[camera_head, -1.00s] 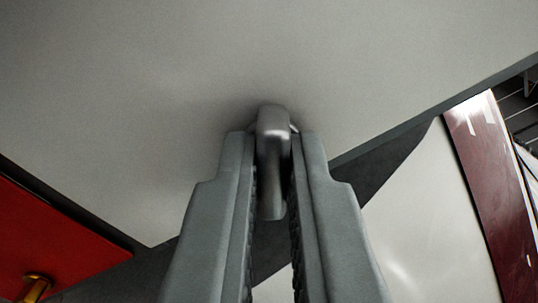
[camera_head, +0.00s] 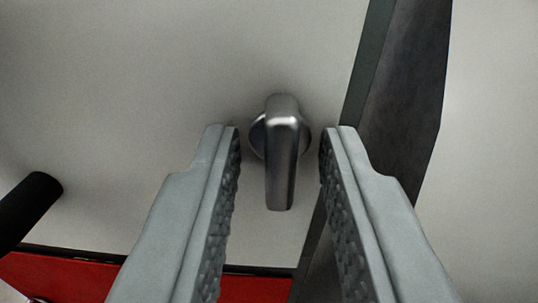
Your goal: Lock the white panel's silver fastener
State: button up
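The silver fastener (camera_head: 281,150) is a small metal lever on a round base, mounted on the white panel (camera_head: 180,90). Its lever points down in the picture, toward me. My gripper (camera_head: 280,135) is open, with one finger on each side of the fastener. A gap shows between the lever and each finger, so neither finger touches it. The panel fills the upper left and middle of the view.
A dark gap with a grey metal edge (camera_head: 400,90) runs along the panel's right side, with another pale surface (camera_head: 490,150) beyond it. A black cylindrical part (camera_head: 30,205) sticks out at left. A red surface (camera_head: 75,278) lies below the panel's lower edge.

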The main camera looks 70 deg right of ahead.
jog(key=shift+o, duration=1.2)
jog(key=shift+a, duration=0.1)
jog(key=v, duration=0.4)
jog(key=shift+s+a, duration=0.15)
jog(key=shift+a, duration=0.2)
jog(key=shift+a, duration=0.1)
